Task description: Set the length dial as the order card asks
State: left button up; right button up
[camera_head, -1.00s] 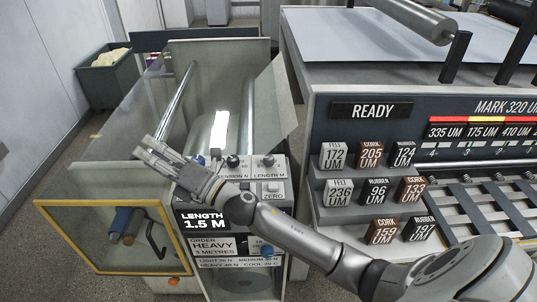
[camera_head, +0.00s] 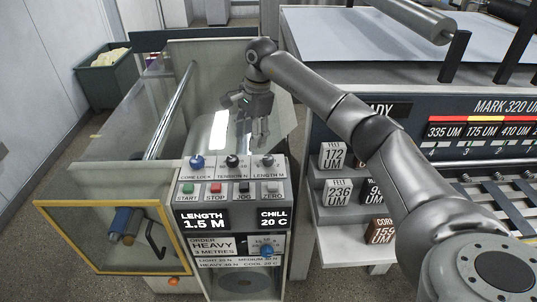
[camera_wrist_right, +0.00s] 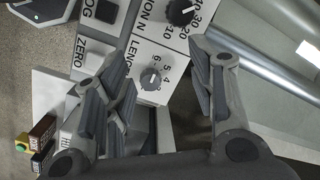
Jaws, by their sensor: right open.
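The order card (camera_head: 212,246) reads HEAVY, 3 METRES. The length display (camera_head: 203,220) reads 1.5 M. My right gripper (camera_head: 255,125) is open and empty, pointing down above and behind the dial. In the right wrist view its fingers (camera_wrist_right: 156,85) are spread, with the dial between them in the picture; I see no contact. My left gripper is out of view.
The tension dial (camera_head: 233,161) and core lock knob (camera_head: 197,162) stand left of the length dial. The zero button (camera_head: 272,187) and jog button (camera_head: 243,188) lie in front. A clear guard panel rises behind. Labelled blocks (camera_head: 335,155) sit on the right.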

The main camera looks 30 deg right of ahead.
notch_tip(320, 180, up, 2)
jog(key=h, duration=0.1)
send_over(268, 157)
jog(key=g, duration=0.1)
jog(key=shift+h, duration=0.3)
notch_tip(268, 157, down, 9)
jog(key=p, duration=0.3)
jog(key=shift+p, duration=0.3)
jog(key=shift+f, duration=0.85)
jog(key=shift+c, duration=0.4)
jog(key=c, duration=0.9)
